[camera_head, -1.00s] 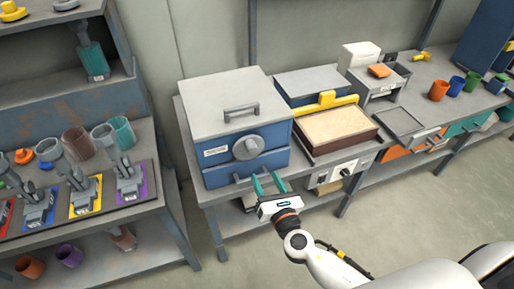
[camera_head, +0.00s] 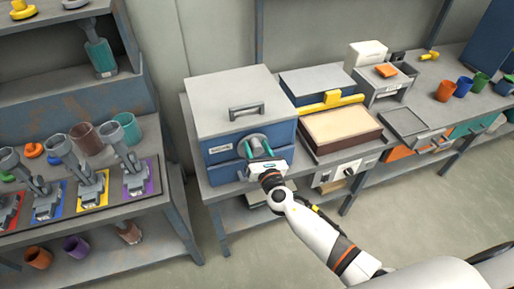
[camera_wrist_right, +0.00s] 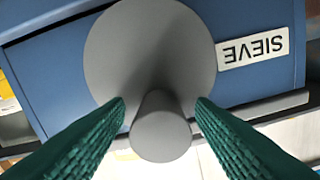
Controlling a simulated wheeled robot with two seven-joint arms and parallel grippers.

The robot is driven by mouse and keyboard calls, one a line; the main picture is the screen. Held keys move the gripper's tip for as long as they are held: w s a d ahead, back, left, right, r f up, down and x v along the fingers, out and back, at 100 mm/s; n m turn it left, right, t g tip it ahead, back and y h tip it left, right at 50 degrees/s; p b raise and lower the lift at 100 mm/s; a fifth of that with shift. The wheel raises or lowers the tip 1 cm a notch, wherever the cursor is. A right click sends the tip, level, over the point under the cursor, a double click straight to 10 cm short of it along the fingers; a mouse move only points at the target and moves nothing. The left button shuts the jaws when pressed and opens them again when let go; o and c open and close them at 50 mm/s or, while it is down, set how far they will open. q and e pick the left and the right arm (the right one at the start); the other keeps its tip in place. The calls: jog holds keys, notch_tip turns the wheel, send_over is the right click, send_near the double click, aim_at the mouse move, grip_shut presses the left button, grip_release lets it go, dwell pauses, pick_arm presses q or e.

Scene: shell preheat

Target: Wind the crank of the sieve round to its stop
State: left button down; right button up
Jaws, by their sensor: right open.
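The sieve (camera_head: 222,149) is a blue box with a grey lid and a top handle, standing on the bench. Its crank is a grey round disc (camera_wrist_right: 150,45) with a protruding grey knob (camera_wrist_right: 160,128) on the front face. My right gripper (camera_head: 259,150) is at the crank, its green fingers open. In the right wrist view the fingers (camera_wrist_right: 160,125) stand on either side of the knob, with gaps between them and it. A label reading SIEVE (camera_wrist_right: 253,47) shows upside down there. In the head view my gripper partly hides the crank. My left gripper is not in view.
Right of the sieve on the bench are a shallow tan-topped box (camera_head: 340,128) with a yellow bar (camera_head: 330,101) and a grey tray (camera_head: 407,121). A shelf rack (camera_head: 150,215) with tools and cups stands at the left. The floor in front is clear.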

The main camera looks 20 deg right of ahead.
jog(key=shift+c, duration=0.3)
jog(key=c, duration=0.9)
